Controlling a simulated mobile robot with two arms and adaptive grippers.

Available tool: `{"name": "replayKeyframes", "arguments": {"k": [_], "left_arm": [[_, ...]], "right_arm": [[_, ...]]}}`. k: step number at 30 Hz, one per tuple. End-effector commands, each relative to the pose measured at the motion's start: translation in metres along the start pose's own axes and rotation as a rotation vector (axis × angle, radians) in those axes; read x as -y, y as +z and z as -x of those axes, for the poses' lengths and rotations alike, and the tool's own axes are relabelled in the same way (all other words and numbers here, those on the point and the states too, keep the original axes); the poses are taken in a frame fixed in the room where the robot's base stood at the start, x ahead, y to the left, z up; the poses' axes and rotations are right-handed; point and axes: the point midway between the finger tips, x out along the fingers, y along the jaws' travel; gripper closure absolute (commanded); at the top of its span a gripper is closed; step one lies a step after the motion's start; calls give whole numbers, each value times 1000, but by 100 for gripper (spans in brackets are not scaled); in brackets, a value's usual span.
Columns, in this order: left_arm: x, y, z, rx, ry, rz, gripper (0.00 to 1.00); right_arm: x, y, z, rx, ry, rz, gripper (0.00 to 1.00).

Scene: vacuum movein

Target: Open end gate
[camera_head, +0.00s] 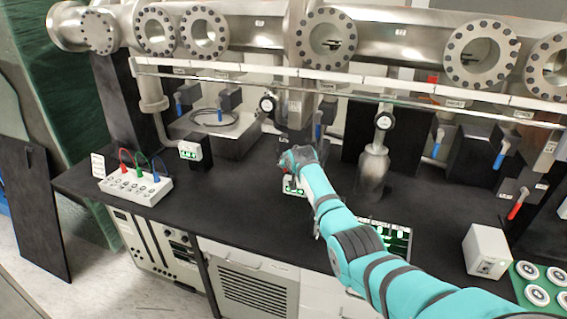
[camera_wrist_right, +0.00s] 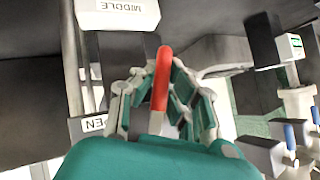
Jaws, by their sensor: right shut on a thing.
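My right gripper (camera_head: 290,165) is at the middle of the black bench, at the end of my teal arm. In the right wrist view my right gripper (camera_wrist_right: 163,100) has its fingers on both sides of a red lever handle (camera_wrist_right: 162,78), shut on it. A label reading MIDDLE (camera_wrist_right: 118,8) is above the handle, and a partly covered label (camera_wrist_right: 95,124) seems to read OPEN. In the head view the gripper mostly hides this handle. Another red handle (camera_head: 518,204) hangs at the right. I cannot tell which label names the end gate. My left gripper is not in view.
Steel pipes with round flanges (camera_head: 330,35) run above the bench. Blue-handled valves (camera_head: 501,157) hang below them. A white box with coloured cables (camera_head: 135,183) is at the left, a grey box (camera_head: 486,250) at the right. A small display (camera_head: 294,186) is beside my right gripper.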

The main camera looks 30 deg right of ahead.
Motion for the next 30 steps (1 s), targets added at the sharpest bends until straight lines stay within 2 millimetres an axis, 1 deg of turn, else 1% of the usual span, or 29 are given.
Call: {"name": "replayKeyframes", "arguments": {"k": [1, 5, 15, 21, 30], "left_arm": [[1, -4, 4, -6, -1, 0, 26], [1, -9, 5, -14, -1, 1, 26], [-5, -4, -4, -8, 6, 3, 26], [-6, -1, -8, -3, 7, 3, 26], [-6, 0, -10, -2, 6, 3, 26]], "right_arm": [[6, -2, 3, 8, 20, 33, 100], [-2, 0, 4, 30, 101, 115, 100], [-17, 1, 7, 78, 270, 284, 100], [-24, 1, 9, 96, 330, 343, 100], [-30, 2, 10, 112, 369, 374, 100]]}}
